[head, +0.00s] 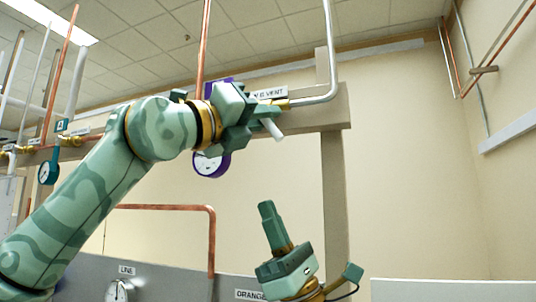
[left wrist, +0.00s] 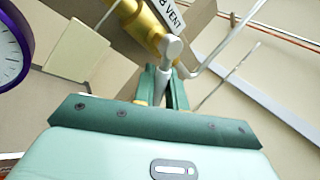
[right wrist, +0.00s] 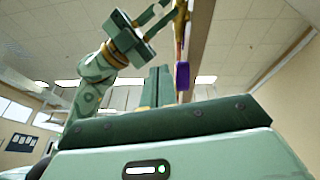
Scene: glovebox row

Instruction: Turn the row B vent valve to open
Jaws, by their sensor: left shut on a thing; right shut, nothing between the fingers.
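The row B vent valve has a brass body, seen in the left wrist view (left wrist: 145,22), and a pale grey lever handle (left wrist: 165,58) on a round hub. A white plate reading B VENT (head: 270,94) is beside it on the beige beam, partly covered by my gripper in the head view. My left gripper (head: 255,118) is shut on the lever, and a lever end (head: 272,129) sticks out past the fingers, slanting down. In the left wrist view the lever runs down between the fingers (left wrist: 160,88). My right gripper (head: 267,207) is shut and empty, pointing up, well below the valve.
A purple-rimmed gauge (head: 212,165) hangs just behind my left gripper. A grey pipe (head: 333,60) bends up from the valve. A teal gauge (head: 47,172) is far left. A copper pipe (head: 211,235) rises from the LINE panel (head: 165,287) below.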

